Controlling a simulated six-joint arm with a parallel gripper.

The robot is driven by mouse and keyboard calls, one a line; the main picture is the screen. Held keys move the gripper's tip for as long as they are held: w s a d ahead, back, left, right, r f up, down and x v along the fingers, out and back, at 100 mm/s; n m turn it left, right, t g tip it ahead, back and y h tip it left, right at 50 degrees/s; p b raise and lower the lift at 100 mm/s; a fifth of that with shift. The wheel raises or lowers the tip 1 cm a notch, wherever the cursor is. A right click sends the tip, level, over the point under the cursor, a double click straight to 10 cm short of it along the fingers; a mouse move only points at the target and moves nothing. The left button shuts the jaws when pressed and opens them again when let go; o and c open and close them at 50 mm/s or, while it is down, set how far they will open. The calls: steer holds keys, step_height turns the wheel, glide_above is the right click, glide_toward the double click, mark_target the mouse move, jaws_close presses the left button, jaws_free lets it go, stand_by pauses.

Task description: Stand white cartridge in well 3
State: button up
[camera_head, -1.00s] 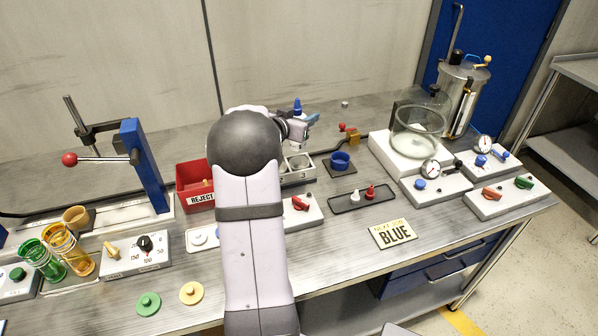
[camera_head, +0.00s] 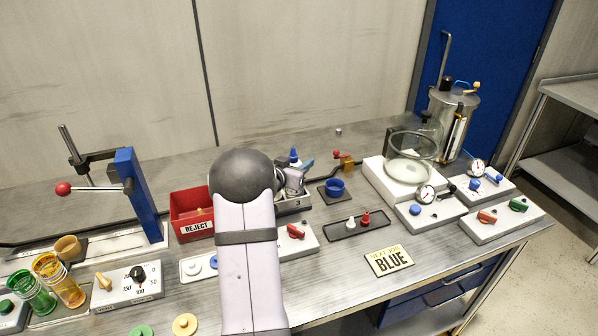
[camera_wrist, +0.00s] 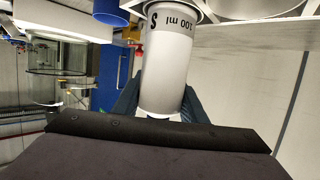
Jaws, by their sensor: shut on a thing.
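The white cartridge (camera_wrist: 165,70), marked "100 ml" and "S", is between the two dark blue fingers of my gripper (camera_wrist: 160,105) in the wrist view. My gripper is shut on it. Its far end reaches the top of the wrist view, by a pale rim; I cannot tell whether it is inside a well. In the head view my gripper (camera_head: 299,168) is low over the grey well block (camera_head: 292,206), at the end labelled 3. My arm and gripper hide most of the block and its openings.
The red reject bin (camera_head: 190,222) is to the left. A glass jar (camera_head: 411,158) on a white base stands further right.

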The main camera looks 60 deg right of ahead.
steer(key=shift+f, duration=1.65)
steer(key=shift+f, duration=0.15)
steer(key=shift+f, duration=0.15)
steer(key=o, duration=1.2)
steer(key=shift+c, duration=0.2)
steer(key=shift+r, duration=0.35)
steer(key=shift+a, duration=0.25)
steer(key=b+v, duration=0.1)
steer(key=v, duration=1)
steer(key=shift+a, duration=0.25)
